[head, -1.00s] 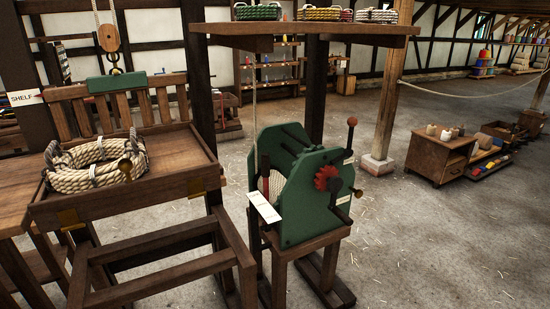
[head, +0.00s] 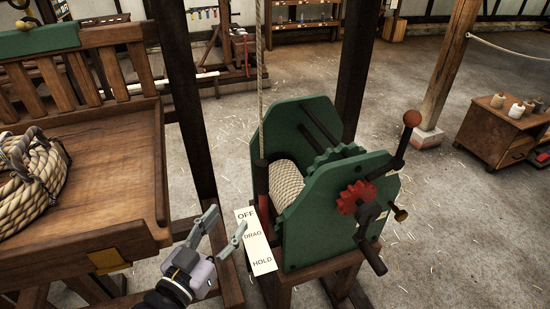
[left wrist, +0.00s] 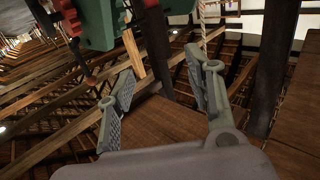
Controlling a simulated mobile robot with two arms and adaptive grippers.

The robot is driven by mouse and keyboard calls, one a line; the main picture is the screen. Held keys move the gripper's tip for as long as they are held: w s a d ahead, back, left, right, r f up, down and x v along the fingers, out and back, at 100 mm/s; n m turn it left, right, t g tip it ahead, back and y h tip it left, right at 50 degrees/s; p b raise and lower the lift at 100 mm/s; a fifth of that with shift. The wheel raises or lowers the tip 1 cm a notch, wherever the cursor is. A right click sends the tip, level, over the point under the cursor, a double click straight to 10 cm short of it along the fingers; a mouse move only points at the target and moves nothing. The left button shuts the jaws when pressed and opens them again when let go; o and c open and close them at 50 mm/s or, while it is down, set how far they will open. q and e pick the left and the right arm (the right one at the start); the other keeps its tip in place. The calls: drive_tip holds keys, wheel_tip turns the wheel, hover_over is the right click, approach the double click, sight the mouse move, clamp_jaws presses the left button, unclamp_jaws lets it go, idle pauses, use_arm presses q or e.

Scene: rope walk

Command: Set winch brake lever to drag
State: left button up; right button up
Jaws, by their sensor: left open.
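The green winch (head: 325,225) stands on a wooden stand in the head view. A white plate (head: 260,255) at its left side reads OFF, DRAG, HOLD from top to bottom. A dark upright bar (head: 260,178) with a red part (head: 263,212) below it stands just behind the plate; I cannot tell surely whether this is the brake lever, or how it is set. My left gripper (head: 226,225) is open and empty, just left of the plate. My right gripper is not in view.
A wooden bench (head: 110,150) with a rope coil (head: 30,185) is close on the left. A dark post (head: 180,90) stands behind my gripper. A crank with a red ball knob (head: 411,118) sticks out on the winch's right.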

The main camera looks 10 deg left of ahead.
sight(259, 179)
use_arm(q)
drive_tip(key=w+d+p, duration=0.1)
drive_tip(key=w, duration=0.4)
drive_tip(key=w+d+p, duration=0.1)
drive_tip(key=w, duration=0.4)
drive_tip(key=w+d+p, duration=0.1)
drive_tip(key=w, duration=0.4)
drive_tip(key=shift+r+p, duration=0.25)
drive_tip(key=shift+p, duration=0.15)
drive_tip(key=shift+w+d+f, duration=0.1)
drive_tip(key=shift+w+d, duration=0.05)
drive_tip(key=shift+w, duration=0.55)
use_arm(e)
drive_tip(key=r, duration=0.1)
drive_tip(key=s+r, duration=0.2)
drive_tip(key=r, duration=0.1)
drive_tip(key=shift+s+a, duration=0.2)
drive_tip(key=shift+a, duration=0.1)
use_arm(q)
drive_tip(key=shift+c, duration=0.4)
drive_tip(key=c, duration=0.4)
clamp_jaws()
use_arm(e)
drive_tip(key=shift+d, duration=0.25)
